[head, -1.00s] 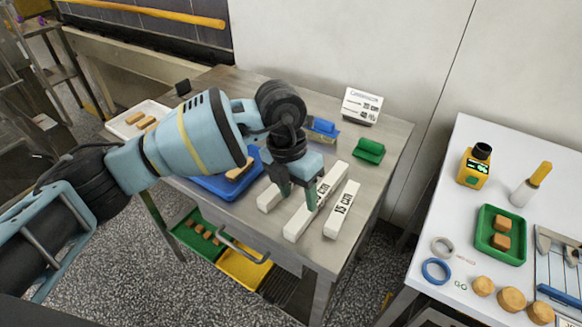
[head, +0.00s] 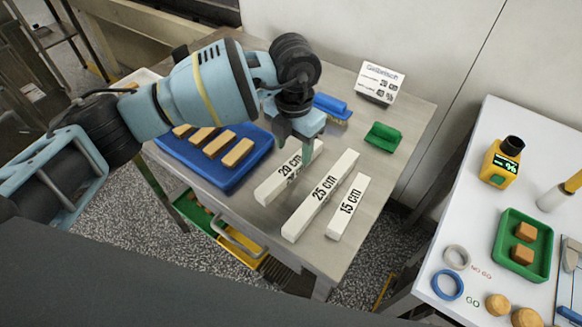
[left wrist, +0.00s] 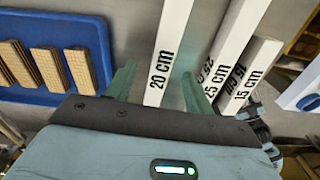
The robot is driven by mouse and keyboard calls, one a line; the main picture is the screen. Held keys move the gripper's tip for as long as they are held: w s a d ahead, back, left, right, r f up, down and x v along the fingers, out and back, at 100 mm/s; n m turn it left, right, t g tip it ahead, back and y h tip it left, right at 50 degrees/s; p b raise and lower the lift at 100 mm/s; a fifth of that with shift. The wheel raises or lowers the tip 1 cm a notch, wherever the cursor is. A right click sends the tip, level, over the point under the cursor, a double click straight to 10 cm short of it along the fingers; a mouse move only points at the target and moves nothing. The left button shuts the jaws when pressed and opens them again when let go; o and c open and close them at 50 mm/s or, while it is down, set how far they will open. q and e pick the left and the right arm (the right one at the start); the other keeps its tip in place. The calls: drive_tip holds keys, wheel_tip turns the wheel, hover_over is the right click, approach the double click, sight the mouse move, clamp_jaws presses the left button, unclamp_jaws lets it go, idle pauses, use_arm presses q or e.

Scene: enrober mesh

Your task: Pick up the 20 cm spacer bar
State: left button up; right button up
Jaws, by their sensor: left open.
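The 20 cm spacer bar (head: 282,180) is a white block with black lettering, lying on the steel table left of the 25 cm bar (head: 322,194) and the 15 cm bar (head: 347,206). My left gripper (head: 297,150) is open over the far part of the 20 cm bar. In the left wrist view the 20 cm bar (left wrist: 168,50) runs between the two green fingers of my left gripper (left wrist: 158,88), with a gap to each finger visible. How high the fingertips are above the table is hard to tell.
A blue tray (head: 228,182) with several wafer pieces lies left of the bars. A white table (head: 478,140) is at right.

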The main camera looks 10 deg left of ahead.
sight(295, 161)
use_arm(q)
drive_tip(key=shift+d+f, duration=0.2)
drive_tip(key=shift+f, duration=2.35)
drive_tip(key=shift+c, duration=0.2)
drive_tip(key=c, duration=1.1)
drive_tip(key=shift+r, duration=0.1)
drive_tip(key=shift+w+r, duration=0.1)
drive_tip(key=shift+r, duration=0.35)
drive_tip(key=r, duration=0.1)
drive_tip(key=s+r, duration=0.1)
drive_tip(key=shift+a+r, duration=0.15)
drive_tip(key=shift+r, duration=0.15)
drive_tip(key=s+a, duration=0.1)
drive_tip(key=s, duration=0.3)
drive_tip(key=s+a+r, duration=0.1)
drive_tip(key=s+a, duration=0.1)
drive_tip(key=s, duration=0.3)
drive_tip(key=s+a, duration=0.1)
drive_tip(key=s, duration=0.4)
drive_tip(key=shift+s+a+r+p, duration=0.15)
drive_tip(key=shift+s+a+p, duration=0.1)
drive_tip(key=shift+p, duration=0.1)
